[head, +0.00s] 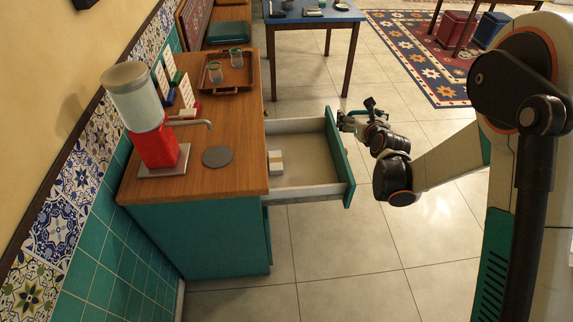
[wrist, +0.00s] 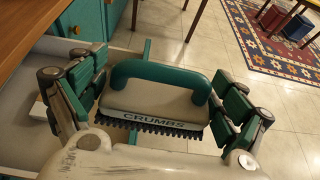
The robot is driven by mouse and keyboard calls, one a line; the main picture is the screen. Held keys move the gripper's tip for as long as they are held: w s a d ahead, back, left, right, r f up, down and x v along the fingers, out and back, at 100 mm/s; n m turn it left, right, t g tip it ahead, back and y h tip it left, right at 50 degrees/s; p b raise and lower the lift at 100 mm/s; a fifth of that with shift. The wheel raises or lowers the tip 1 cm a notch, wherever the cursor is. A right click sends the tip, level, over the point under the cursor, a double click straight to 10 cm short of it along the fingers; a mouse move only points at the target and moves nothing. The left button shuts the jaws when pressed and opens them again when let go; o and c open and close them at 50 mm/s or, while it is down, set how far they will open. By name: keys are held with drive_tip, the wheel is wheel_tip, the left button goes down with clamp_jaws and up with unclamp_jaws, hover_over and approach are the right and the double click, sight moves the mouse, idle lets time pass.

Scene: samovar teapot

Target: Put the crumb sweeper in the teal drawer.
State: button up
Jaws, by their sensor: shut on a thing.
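The crumb sweeper (wrist: 155,100) is beige with a teal arched handle, a dark bristle edge and the label CRUMBS. In the wrist view it sits between the two fingers of my gripper (wrist: 160,105), which is shut on it. In the head view my gripper (head: 352,118) is at the drawer's outer end, by the top of its teal front; the sweeper is too small there to make out clearly. The teal drawer (head: 343,160) is pulled open from the counter cabinet, with pale walls and floor. A small whitish block (head: 275,162) lies inside near the cabinet.
The wooden counter (head: 235,125) holds a red-based dispenser (head: 155,148), a grey disc (head: 217,156) and a tray with glasses (head: 228,85). A blue table (head: 312,14) stands behind. The tiled floor in front of the drawer is clear.

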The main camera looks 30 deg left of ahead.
drive_tip(key=a+f+n, duration=0.1)
drive_tip(key=a+f, duration=0.1)
drive_tip(key=a, duration=1.1)
drive_tip(key=shift+g+y, duration=0.3)
drive_tip(key=shift+y, duration=0.2)
drive_tip(key=shift+s+f+b, duration=0.2)
drive_tip(key=shift+f+b, duration=1.55)
drive_tip(key=shift+f, duration=3.1)
drive_tip(key=shift+s+f+b, duration=0.15)
drive_tip(key=shift+f+b, duration=1.55)
drive_tip(key=shift+f, duration=3.15)
drive_tip(key=shift+f, duration=0.6)
drive_tip(key=o, duration=0.9)
